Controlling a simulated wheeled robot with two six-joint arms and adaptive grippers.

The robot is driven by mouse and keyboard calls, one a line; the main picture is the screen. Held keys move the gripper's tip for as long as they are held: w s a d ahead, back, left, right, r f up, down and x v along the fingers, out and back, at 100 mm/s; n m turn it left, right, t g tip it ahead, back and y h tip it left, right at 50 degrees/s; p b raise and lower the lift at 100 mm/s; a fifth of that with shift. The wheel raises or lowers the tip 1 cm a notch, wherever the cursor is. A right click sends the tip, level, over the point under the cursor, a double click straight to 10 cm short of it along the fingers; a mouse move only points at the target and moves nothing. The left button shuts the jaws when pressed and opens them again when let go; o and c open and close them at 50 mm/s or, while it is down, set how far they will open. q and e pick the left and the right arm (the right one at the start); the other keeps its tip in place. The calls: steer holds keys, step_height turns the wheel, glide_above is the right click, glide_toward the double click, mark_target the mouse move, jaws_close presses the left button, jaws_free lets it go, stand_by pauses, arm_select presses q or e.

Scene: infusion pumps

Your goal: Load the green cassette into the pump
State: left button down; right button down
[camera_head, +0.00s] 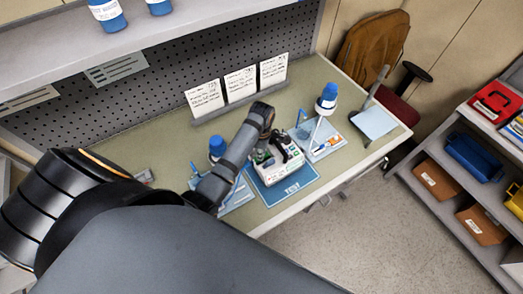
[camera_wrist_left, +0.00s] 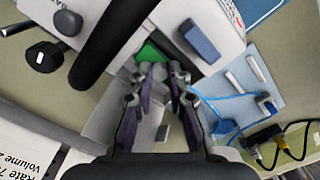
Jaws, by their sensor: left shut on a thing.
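The green cassette (camera_wrist_left: 150,53) shows as a small green patch in the left wrist view, at the tips of my left gripper (camera_wrist_left: 160,72). The gripper is shut on it, and the fingers hide much of it. The white pump (camera_head: 284,168) stands on a blue mat marked TEST (camera_head: 284,190) on the bench. The pump's white body also shows in the left wrist view (camera_wrist_left: 222,38), close beyond the fingertips. I cannot tell whether the cassette touches the pump. In the head view my left arm reaches over the bench beside the pump. My right gripper is not in view.
A blue-capped bottle (camera_head: 326,100) stands over a tray right of the pump. Another blue cap (camera_head: 217,145) is at its left. Blue tubing (camera_wrist_left: 225,98) lies right of the fingers. Three white cards (camera_head: 240,84) stand behind. A thick black bar (camera_wrist_left: 110,38) crosses near the pump.

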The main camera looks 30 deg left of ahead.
arm_select(q)
steer(key=shift+f, duration=0.15)
stand_by(0.5)
steer(key=c, duration=1.2)
jaws_free()
steer(key=shift+o, duration=0.3)
steer(key=o, duration=0.3)
steer(key=shift+r, duration=3.55)
steer(key=shift+f, duration=0.15)
